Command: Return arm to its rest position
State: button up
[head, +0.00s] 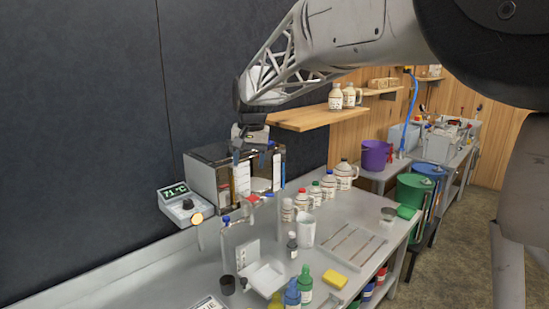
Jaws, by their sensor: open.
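My arm reaches in from the upper right. My gripper (249,157) points down in front of the upper part of the dark and steel evaporator box (207,182). Its fingers look apart, with nothing visible held between them. From this single view I cannot tell whether it touches the box or hangs in front of it. The gripper hides part of the box's top and front.
A controller with a green 71°C display (176,190) stands left of the box. The steel counter (345,215) holds jugs, a white pitcher (305,231), colored bottles and a yellow sponge (334,279). A wooden shelf (305,117) with bottles lies beneath my arm.

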jog(key=s+d+f+t, duration=0.1)
jog(key=s+d+f, duration=0.1)
jog(key=s+d, duration=1.8)
jog(key=s+d+f, duration=0.1)
jog(key=s+f, duration=0.2)
jog(key=s, duration=0.4)
jog(key=s+d+f, duration=0.2)
jog(key=s+f, duration=0.2)
jog(key=s, duration=0.3)
jog(key=s+d+f+h, duration=0.1)
jog(key=s+d+f, duration=0.1)
jog(key=s, duration=0.5)
jog(key=shift+s+d+f+t, duration=0.15)
jog(key=shift+d+f+t, duration=0.2)
jog(key=shift+f, duration=0.3)
